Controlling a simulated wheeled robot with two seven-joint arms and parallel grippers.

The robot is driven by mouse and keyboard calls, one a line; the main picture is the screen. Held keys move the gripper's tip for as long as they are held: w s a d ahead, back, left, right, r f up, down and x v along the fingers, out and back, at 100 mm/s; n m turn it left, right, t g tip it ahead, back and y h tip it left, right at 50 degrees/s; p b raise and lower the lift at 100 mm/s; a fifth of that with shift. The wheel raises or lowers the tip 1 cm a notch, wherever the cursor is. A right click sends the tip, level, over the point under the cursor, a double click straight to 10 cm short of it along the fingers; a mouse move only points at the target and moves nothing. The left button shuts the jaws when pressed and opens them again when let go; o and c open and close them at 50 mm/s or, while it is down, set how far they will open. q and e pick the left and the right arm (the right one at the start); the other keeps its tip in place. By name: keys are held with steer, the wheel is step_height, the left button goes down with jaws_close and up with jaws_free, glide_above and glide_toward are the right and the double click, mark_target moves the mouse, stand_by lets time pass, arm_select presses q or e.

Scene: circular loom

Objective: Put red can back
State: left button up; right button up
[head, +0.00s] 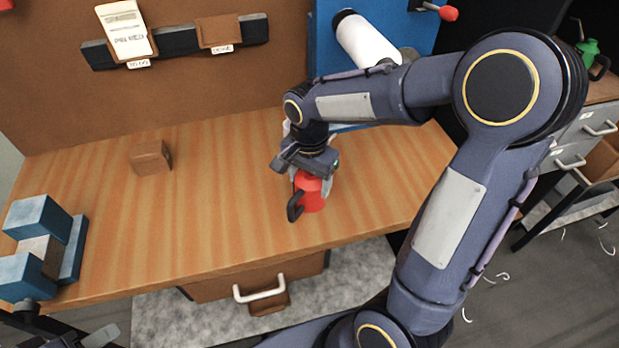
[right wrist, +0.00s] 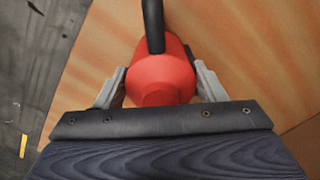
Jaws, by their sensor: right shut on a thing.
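The red can (head: 309,192), with a black handle or spout, is over the wooden workbench (head: 220,215) near its front edge. My right gripper (head: 308,176) is shut on it from above. In the right wrist view the red can (right wrist: 162,72) sits between the two grey fingers of the right gripper (right wrist: 164,86), its black part pointing away. I cannot tell whether its base touches the bench. Part of my left gripper (head: 85,338) shows at the bottom left corner, cut off by the frame; its jaws cannot be made out.
A blue vise (head: 45,245) is at the bench's left end, and a small brown block (head: 150,157) lies farther back. A white roll (head: 366,40) is on the blue panel. A green can (head: 588,50) stands on the cabinet at right. The bench middle is clear.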

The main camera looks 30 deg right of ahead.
mark_target(310, 177)
steer(key=shift+f+b, duration=0.3)
steer(key=shift+f, duration=0.1)
steer(key=o, duration=1.9)
steer(key=shift+o, duration=0.2)
steer(key=shift+r, duration=0.1)
step_height(310, 177, up, 8)
steer(key=shift+f, duration=0.1)
steer(key=s+a+n+t+y, duration=0.1)
steer(key=s+n+t+y, duration=0.1)
steer(key=s+n, duration=0.3)
steer(key=s+a+f+n+t+y, duration=0.1)
steer(key=s+n, duration=0.4)
steer(key=s, duration=0.6)
steer(key=a+t, duration=0.1)
steer(key=t, duration=0.1)
steer(key=shift+n+t+y, duration=0.3)
steer(key=shift+y, duration=0.1)
